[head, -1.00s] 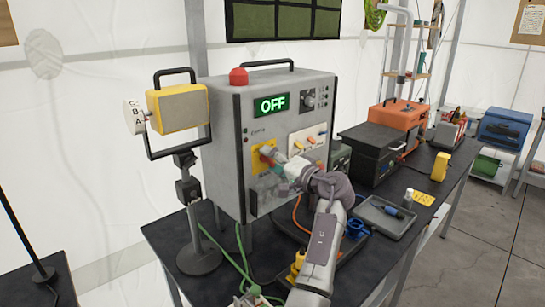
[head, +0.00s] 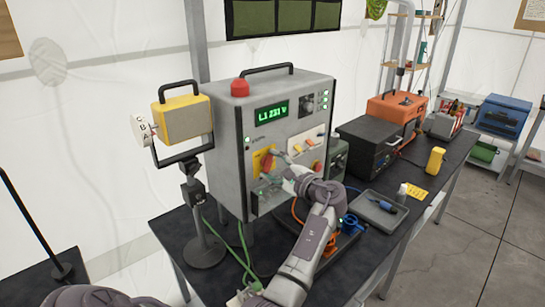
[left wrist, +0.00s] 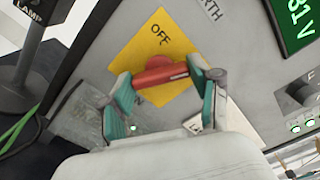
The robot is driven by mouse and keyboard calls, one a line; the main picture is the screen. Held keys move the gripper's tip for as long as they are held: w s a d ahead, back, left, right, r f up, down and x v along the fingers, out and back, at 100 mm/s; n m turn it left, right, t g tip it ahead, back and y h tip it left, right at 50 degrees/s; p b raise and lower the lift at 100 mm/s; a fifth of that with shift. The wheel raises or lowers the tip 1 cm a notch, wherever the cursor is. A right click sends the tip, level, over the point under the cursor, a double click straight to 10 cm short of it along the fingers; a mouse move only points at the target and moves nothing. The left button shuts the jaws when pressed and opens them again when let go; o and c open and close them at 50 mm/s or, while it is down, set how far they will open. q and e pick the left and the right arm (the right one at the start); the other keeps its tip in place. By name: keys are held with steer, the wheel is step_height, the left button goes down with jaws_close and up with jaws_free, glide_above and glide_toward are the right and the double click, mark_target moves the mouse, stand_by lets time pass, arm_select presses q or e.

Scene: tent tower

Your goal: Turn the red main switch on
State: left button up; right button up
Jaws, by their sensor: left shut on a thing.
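The red main switch (head: 267,163) is a handle on a yellow plate (left wrist: 180,33) on the front of the grey power box (head: 228,150). In the left wrist view the red handle (left wrist: 160,73) lies across the picture, slightly tilted, with "OFF" printed above it on the plate. My left gripper (left wrist: 161,75) is shut on the handle, one teal finger at each end. In the head view my left gripper (head: 276,168) partly hides the switch. The box's display (head: 271,113) reads "L1 231 V" in green. My right gripper is not in view.
A yellow lamp (head: 185,117) on a stand is left of the box. Right of the box are a black case (head: 370,148), an orange case (head: 397,107) and a grey tray (head: 378,212). Green cables (head: 228,250) hang at the front left.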

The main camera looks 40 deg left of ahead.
arm_select(q)
steer(key=m+p, duration=0.2)
steer(key=m, duration=0.1)
steer(key=shift+r+p, duration=0.1)
steer(key=shift+p, duration=0.2)
steer(key=shift+m, duration=0.3)
steer(key=o, duration=1.1)
steer(key=shift+o, duration=0.2)
steer(key=shift+d, duration=0.2)
steer(key=s+d, duration=0.1)
steer(key=d, duration=1)
steer(key=shift+d, duration=0.25)
